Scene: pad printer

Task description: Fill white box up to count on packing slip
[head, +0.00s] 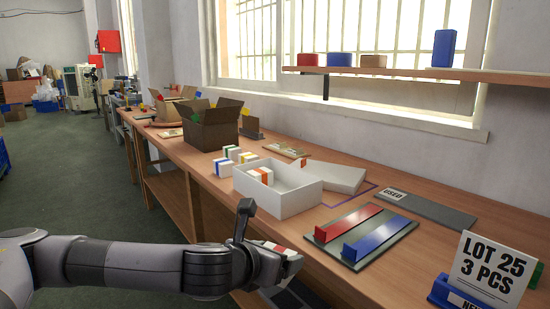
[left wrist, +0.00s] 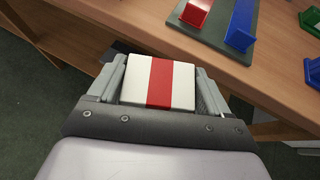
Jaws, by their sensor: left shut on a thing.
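My left gripper (head: 272,247) is shut on a white block with a red stripe (left wrist: 183,84), held in front of the bench edge. The same block shows partly in the head view (head: 284,250), the arm hiding some of it. The open white box (head: 290,204) stands on the bench beyond the gripper. One white block with an orange stripe (head: 262,174) shows inside its left end; the rest of the floor is partly hidden by the walls. The packing slip (head: 490,266), at the right front, reads "LOT 25 3 PCS". My right gripper is not in view.
Several striped white blocks (head: 223,167) stand left of the box. The white lid (head: 335,177) lies behind it. A grey plate (head: 400,238) with red and blue bars and a "USED" mat (head: 440,210) lie right. An open cardboard box (head: 213,129) stands farther back.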

